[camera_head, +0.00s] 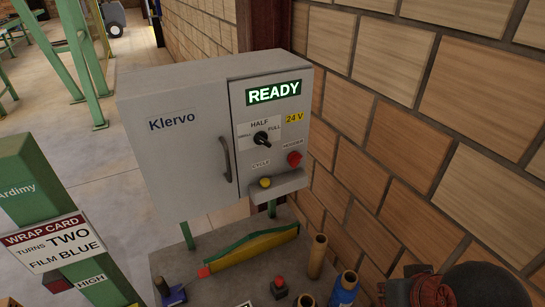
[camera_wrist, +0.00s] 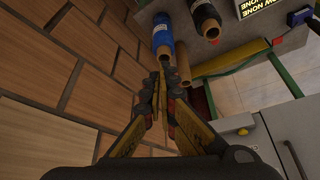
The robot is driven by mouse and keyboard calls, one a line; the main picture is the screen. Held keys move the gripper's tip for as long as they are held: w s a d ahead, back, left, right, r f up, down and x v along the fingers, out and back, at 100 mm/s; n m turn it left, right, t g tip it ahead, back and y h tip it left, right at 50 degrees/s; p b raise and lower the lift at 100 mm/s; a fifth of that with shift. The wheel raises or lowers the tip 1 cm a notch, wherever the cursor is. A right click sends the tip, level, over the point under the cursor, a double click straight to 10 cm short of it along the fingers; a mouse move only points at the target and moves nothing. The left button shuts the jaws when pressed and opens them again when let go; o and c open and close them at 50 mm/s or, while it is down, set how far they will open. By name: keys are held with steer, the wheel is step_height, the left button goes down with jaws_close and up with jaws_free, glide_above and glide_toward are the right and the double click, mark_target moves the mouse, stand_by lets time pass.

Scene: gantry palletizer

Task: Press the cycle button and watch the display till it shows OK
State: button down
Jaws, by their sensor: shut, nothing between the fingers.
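The control cabinet (camera_head: 185,130), marked Klervo, stands against the brick wall. Its display (camera_head: 274,92) reads READY in bright letters. The cycle button (camera_head: 265,182) is a small yellow button low on the panel, under the CYCLE label. In the wrist view a yellow spot on the cabinet's edge (camera_wrist: 243,131) looks like this button. My gripper (camera_wrist: 162,82) is shut and empty, close to the wall and apart from the button. In the head view, part of my arm shows at the bottom right corner.
A black selector knob (camera_head: 261,138) and a red button (camera_head: 294,159) sit above the cycle button. A grey bench (camera_head: 222,290) below holds cardboard tubes (camera_head: 317,256), a blue roll (camera_head: 344,289) and a yellow-green bar (camera_head: 250,250). The brick wall (camera_head: 430,130) bounds the right side.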

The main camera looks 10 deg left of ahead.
steer(key=w+a+r+n+p, duration=0.2)
steer(key=w+a+r+p, duration=0.2)
steer(key=w+p, duration=0.65)
steer(key=w+a+r+n+p, duration=0.35)
steer(key=w+p, duration=0.35)
steer(key=p, duration=0.7)
steer(key=w+a+r+t+y, duration=0.1)
steer(key=w+a+y, duration=0.1)
steer(key=w+a, duration=0.2)
steer(key=w+a+r+t+y+p, duration=0.1)
steer(key=w+a+r+y, duration=0.1)
steer(key=a, duration=0.9)
steer(key=w+y, duration=0.1)
steer(key=w, duration=0.1)
steer(key=shift+w+r+n+t+y, duration=0.2)
steer(key=shift+w+n+t+y, duration=0.1)
steer(key=shift+n+t, duration=0.1)
steer(key=shift+a, duration=0.1)
